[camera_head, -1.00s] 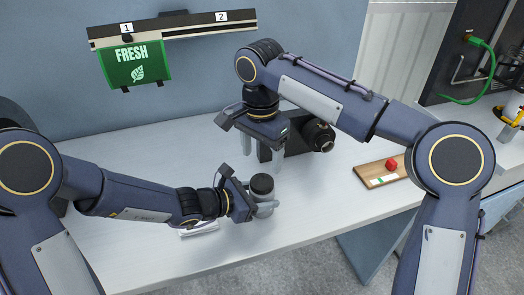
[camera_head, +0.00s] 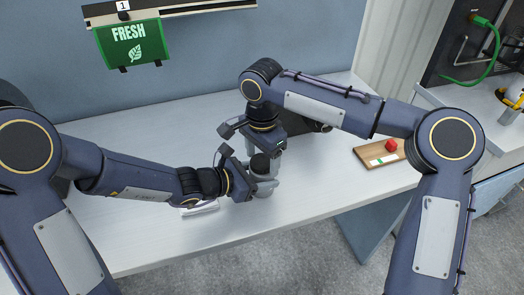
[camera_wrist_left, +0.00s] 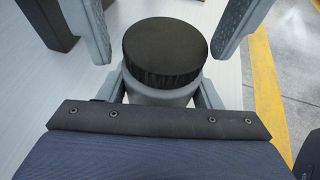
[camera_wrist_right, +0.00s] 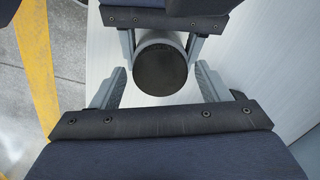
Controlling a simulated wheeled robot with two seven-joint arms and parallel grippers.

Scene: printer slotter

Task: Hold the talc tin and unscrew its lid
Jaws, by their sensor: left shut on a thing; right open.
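The talc tin (camera_head: 262,187) is a grey round tin with a black lid (camera_head: 260,163), upright on the white table. My left gripper (camera_head: 265,184) is shut on the tin's body from the left; the tin's grey side and ribbed black lid (camera_wrist_left: 165,52) show in the left wrist view. My right gripper (camera_head: 263,150) is open and points down above the lid. In the right wrist view the lid (camera_wrist_right: 160,68) lies beyond the open fingers, roughly midway between them. Part of the tin's body is hidden by the left gripper.
A dark object (camera_head: 305,135) stands behind my right gripper, partly hidden. A wooden board (camera_head: 372,160) with a red piece (camera_head: 391,145) lies to the right. A white item (camera_head: 200,208) lies near the left wrist. A green FRESH sign (camera_head: 132,43) hangs on the wall.

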